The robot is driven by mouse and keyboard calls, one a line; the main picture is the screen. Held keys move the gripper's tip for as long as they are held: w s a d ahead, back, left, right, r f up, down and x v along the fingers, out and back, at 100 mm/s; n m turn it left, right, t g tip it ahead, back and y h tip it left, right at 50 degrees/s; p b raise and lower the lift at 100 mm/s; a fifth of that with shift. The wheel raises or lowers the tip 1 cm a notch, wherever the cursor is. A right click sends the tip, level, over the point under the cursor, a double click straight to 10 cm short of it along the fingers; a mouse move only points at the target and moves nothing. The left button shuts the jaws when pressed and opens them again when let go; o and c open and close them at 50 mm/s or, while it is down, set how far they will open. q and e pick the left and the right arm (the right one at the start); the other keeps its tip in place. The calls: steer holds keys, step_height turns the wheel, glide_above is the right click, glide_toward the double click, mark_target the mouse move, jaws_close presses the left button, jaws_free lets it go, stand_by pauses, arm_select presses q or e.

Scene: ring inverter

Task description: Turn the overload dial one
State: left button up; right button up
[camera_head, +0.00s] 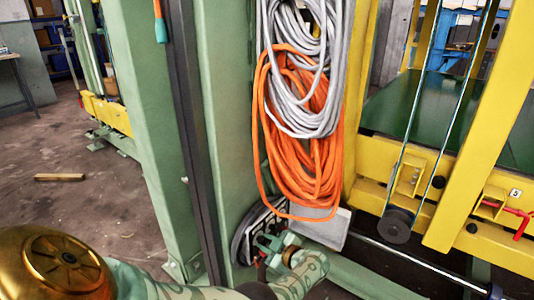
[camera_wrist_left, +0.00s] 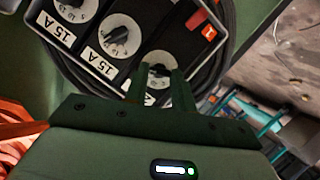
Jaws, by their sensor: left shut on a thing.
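A dark panel with a row of round silver dials shows in the left wrist view. The upper-left dial (camera_wrist_left: 75,8) and the middle dial (camera_wrist_left: 120,32) each have a black knob and a "15 A" label. My left gripper (camera_wrist_left: 158,78) is shut on the knob of the lower-right dial (camera_wrist_left: 157,68), which its fingers partly hide. In the head view, my left gripper (camera_head: 268,245) reaches the dark round unit (camera_head: 243,233) low on the green column. The dial faces cannot be made out there. My right gripper is in neither view.
Orange cable (camera_head: 300,165) and grey cable (camera_head: 310,85) hang in coils just above the gripper. The green column (camera_head: 160,120) stands to its left and a yellow frame (camera_head: 480,140) to its right. A wood piece (camera_head: 59,177) lies on the open floor at left.

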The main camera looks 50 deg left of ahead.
arm_select(q)
steer(key=shift+f, duration=0.1)
steer(key=o, duration=1)
steer(key=shift+d, duration=0.15)
steer(key=shift+d+r, duration=0.25)
steer(key=shift+d, duration=0.05)
steer(key=d, duration=1.4)
steer(key=shift+w+r, duration=0.3)
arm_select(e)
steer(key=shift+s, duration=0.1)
